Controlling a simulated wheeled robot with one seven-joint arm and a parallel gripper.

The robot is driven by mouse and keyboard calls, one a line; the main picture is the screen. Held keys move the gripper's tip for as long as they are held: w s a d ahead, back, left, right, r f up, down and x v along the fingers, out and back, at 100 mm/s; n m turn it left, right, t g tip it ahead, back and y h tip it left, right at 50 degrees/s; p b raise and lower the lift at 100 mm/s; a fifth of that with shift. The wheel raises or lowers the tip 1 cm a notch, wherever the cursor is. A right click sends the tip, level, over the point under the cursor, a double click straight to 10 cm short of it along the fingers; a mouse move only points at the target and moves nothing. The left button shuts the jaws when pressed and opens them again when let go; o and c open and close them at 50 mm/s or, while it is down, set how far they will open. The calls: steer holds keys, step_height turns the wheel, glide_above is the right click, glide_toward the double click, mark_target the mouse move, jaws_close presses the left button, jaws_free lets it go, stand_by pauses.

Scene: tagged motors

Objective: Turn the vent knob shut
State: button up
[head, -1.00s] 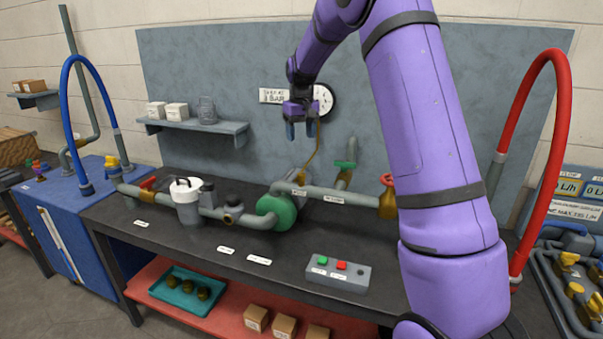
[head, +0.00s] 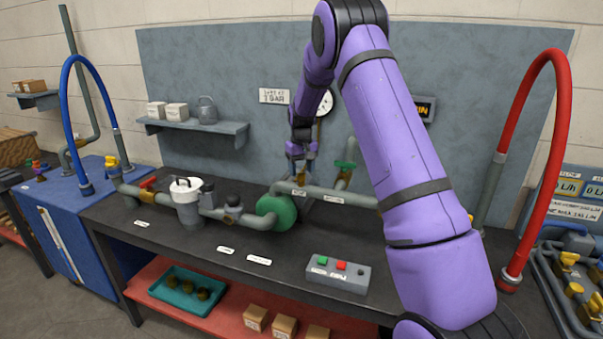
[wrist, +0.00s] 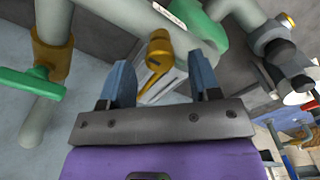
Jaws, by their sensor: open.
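A small brass knob (wrist: 160,48), which looks like the vent knob, shows in the wrist view just beyond and between my fingertips. In the head view a small brass bit (head: 300,179) shows below my fingers, beside the green pump (head: 276,211). My gripper (head: 301,167) points down over it from above; its two blue fingers (wrist: 162,82) are open in the wrist view, one on either side of the knob's line. The fingers look apart from the knob; the exact gap is hard to tell. The pump's green body also shows at the top of the wrist view (wrist: 208,32).
A grey pipe crosses beside the pump. A green-handled valve (head: 345,166) stands close to the right of my gripper; its handle (wrist: 32,84) is at left in the wrist view. A strainer with a white lid (head: 187,200) and a button box (head: 338,273) stand on the bench.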

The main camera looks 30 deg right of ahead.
steer(key=shift+f, duration=0.75)
steer(key=shift+c, duration=0.5)
steer(key=c, duration=0.8)
